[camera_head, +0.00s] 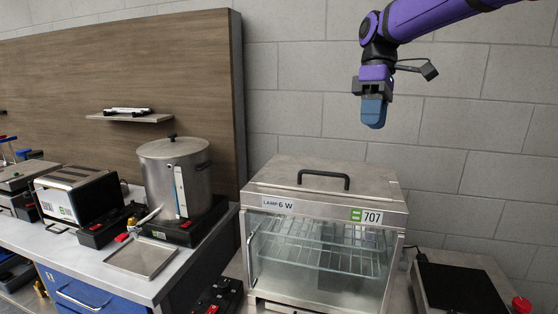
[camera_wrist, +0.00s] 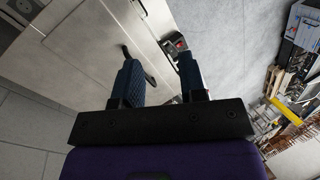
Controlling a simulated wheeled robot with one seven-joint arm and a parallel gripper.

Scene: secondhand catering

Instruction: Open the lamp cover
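The lamp cover (camera_head: 365,188) is the flat metal lid on top of a glass-fronted cabinet (camera_head: 320,300), and it looks closed. A dark bar handle (camera_head: 323,178) stands on its top. Its front carries a "LAMP 6 W" label (camera_head: 277,203) and a 707 tag. My gripper (camera_head: 373,118) hangs above the lid's right side, pointing down and apart from it. In the wrist view the blue fingers of my gripper (camera_wrist: 159,62) are spread with nothing between them. The lid (camera_wrist: 85,45) and part of the handle (camera_wrist: 148,72) show beyond them, the handle partly hidden by the left finger.
A metal pot (camera_head: 158,170) and a toaster (camera_head: 80,195) stand on the counter to the left. A black-topped appliance (camera_head: 460,288) with a red knob sits right of the cabinet. A block wall (camera_head: 300,110) rises behind. The space above the lid is free.

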